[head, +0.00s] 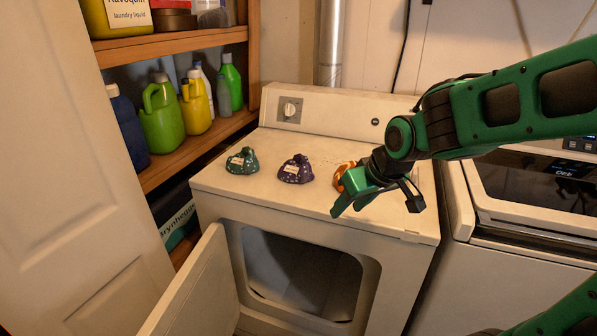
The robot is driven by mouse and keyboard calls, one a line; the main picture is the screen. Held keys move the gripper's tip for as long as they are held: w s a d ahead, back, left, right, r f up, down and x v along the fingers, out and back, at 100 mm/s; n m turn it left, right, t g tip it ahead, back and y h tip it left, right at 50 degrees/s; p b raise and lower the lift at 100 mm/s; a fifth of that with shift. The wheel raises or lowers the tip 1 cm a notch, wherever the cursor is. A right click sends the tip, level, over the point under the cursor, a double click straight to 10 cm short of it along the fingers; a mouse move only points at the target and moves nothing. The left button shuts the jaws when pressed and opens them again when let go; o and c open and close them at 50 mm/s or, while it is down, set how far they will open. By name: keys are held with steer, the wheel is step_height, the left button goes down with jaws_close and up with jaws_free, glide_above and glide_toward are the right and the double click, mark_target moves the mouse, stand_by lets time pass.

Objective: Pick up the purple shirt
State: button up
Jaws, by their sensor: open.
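The purple shirt (295,169) is a small crumpled bundle with light spots and a pale label. It lies on the middle of the white dryer top (240,190). My gripper (371,205) is green and open, above the dryer top near its front edge. It is to the right of the purple shirt and apart from it. An orange bundle (340,174) lies behind my gripper and is partly hidden by it. I see nothing held between the fingers.
A green bundle (242,161) lies left of the purple shirt. The dryer door (192,290) hangs open at the front. Shelves with several bottles (162,115) stand at the left. A washer (530,215) stands at the right. The dryer top between the bundles is clear.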

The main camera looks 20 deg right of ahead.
mark_target(304, 156)
steer(key=w+t+y, duration=0.1)
steer(key=w, duration=0.2)
steer(key=w+a+n+t, duration=0.1)
steer(key=w, duration=0.3)
steer(key=w+a+r+n+t+y, duration=0.1)
steer(key=w, duration=0.2)
steer(key=shift+w+y, duration=0.3)
steer(key=shift+w, duration=0.1)
steer(key=w+t, duration=0.1)
steer(key=w, duration=0.3)
steer(key=w+t, duration=0.1)
steer(key=w, duration=0.2)
steer(key=w+r+t+y, duration=0.1)
steer(key=w, duration=0.3)
steer(key=shift+w+d+n+t, duration=0.1)
steer(key=shift+w+n+t, duration=0.2)
steer(key=shift+t, duration=0.1)
steer(key=shift+f+x, duration=0.2)
steer(key=shift+x, duration=2.45)
steer(key=shift+d, duration=0.2)
steer(key=shift+s, duration=0.1)
jaws_close()
